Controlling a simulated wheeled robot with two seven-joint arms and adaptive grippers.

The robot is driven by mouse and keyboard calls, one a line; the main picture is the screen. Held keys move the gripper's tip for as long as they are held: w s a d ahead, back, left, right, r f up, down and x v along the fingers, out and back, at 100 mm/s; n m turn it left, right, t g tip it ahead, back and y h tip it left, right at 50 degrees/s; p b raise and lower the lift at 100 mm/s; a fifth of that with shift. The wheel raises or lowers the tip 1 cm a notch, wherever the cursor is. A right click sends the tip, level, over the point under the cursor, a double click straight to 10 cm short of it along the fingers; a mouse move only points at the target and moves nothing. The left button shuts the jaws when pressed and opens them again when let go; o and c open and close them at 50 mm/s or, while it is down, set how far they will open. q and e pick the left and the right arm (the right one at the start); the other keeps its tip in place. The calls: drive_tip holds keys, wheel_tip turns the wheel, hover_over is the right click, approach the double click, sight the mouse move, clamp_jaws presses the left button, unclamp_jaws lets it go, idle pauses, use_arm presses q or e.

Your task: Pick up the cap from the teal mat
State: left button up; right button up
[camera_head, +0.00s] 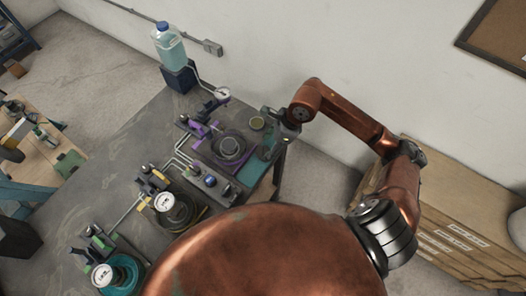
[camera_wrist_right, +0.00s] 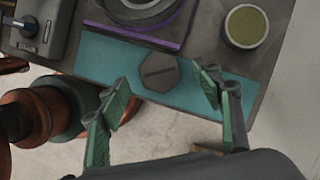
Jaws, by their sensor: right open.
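The cap is a dark grey hexagonal piece (camera_wrist_right: 160,73) with a slot-like mark on top. It lies on the teal mat (camera_wrist_right: 105,58) in the right wrist view. The teal mat also shows in the head view (camera_head: 249,173) at the bench's right edge, where I cannot make out the cap. My right gripper (camera_wrist_right: 168,92) is open and empty. Its green-padded fingers stand on either side of the cap in the picture, apart from it. In the head view the right gripper (camera_head: 272,143) is above the mat's far end. My left gripper is not in view.
A purple-edged tray (camera_wrist_right: 130,34) with a round dark fitting adjoins the mat. A round cup with yellowish contents (camera_wrist_right: 246,26) stands near the mat's right end. Gauges, valves and pipes crowd the grey bench (camera_head: 150,125). A blue bottle (camera_head: 169,46) stands at the back.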

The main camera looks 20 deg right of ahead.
sight(263, 153)
drive_tip(key=shift+x, duration=1.4)
drive_tip(key=shift+c, duration=0.2)
drive_tip(key=c, duration=1.4)
